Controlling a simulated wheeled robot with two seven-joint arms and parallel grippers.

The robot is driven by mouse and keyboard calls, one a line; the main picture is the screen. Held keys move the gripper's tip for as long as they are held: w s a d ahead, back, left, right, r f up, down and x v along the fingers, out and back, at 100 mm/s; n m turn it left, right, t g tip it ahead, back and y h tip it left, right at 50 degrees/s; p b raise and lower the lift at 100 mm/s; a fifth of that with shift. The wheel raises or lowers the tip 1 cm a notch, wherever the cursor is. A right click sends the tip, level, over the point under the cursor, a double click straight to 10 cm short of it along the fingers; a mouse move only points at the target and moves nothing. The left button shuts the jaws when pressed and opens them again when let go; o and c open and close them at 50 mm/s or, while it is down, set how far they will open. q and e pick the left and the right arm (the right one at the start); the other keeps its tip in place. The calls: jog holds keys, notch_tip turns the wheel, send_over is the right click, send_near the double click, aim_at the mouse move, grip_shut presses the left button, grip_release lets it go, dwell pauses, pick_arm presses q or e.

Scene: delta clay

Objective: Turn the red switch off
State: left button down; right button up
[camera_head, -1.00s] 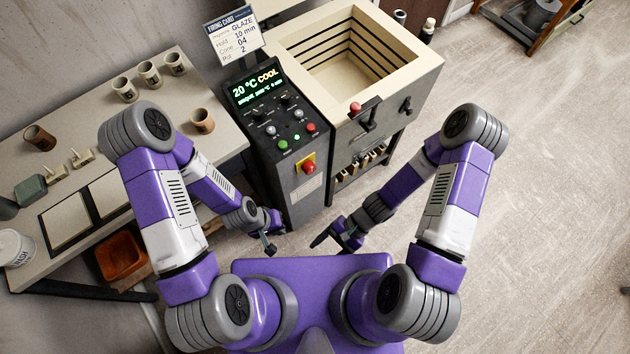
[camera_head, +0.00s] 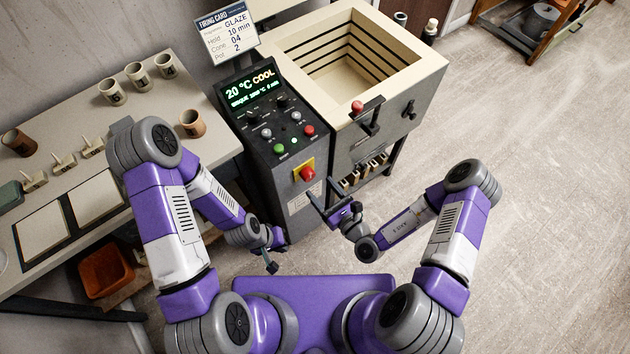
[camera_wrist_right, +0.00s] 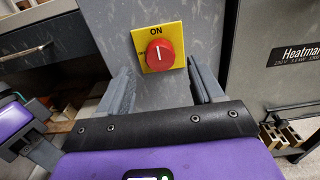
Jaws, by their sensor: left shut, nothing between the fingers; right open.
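The red switch (camera_head: 307,173) is a round red knob on a yellow plate, on the front of the grey control cabinet. In the right wrist view the red switch (camera_wrist_right: 160,53) has a white mark pointing up at the word ON. My right gripper (camera_head: 321,191) is open just in front of and below it. In the wrist view the fingers of my right gripper (camera_wrist_right: 160,80) stand left and right of the knob, with no contact visible. My left gripper (camera_head: 271,263) is shut and empty, low in front of the cabinet.
The cabinet's panel (camera_head: 265,115) above carries a lit display, small knobs and red and green buttons. An open kiln (camera_head: 420,75) stands to the right, with a red-knobbed lever on its front. A bench (camera_head: 215,150) with cups is at left.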

aim_at(310, 179)
jog(key=shift+b+x, duration=0.45)
jog(key=shift+x, duration=1.75)
jog(key=shift+s, duration=0.1)
jog(key=c, duration=1)
jog(key=shift+r+n+p, duration=0.15)
jog(key=shift+n+p, duration=0.45)
jog(key=shift+p, duration=0.4)
jog(key=n+p, duration=0.6)
jog(key=p, duration=0.2)
jog(key=shift+s+a+n, duration=0.1)
jog(key=shift+a+n, duration=0.05)
jog(key=shift+n, duration=0.25)
jog(key=n+p, duration=0.4)
jog(key=n, duration=0.1)
jog(key=shift+f+n+p, duration=0.2)
jog(key=shift+n+p, duration=0.7)
jog(key=shift+n, duration=0.3)
jog(key=shift+f+n+p, duration=0.15)
jog(key=shift+n+p, duration=0.7)
jog(key=shift+n, duration=0.35)
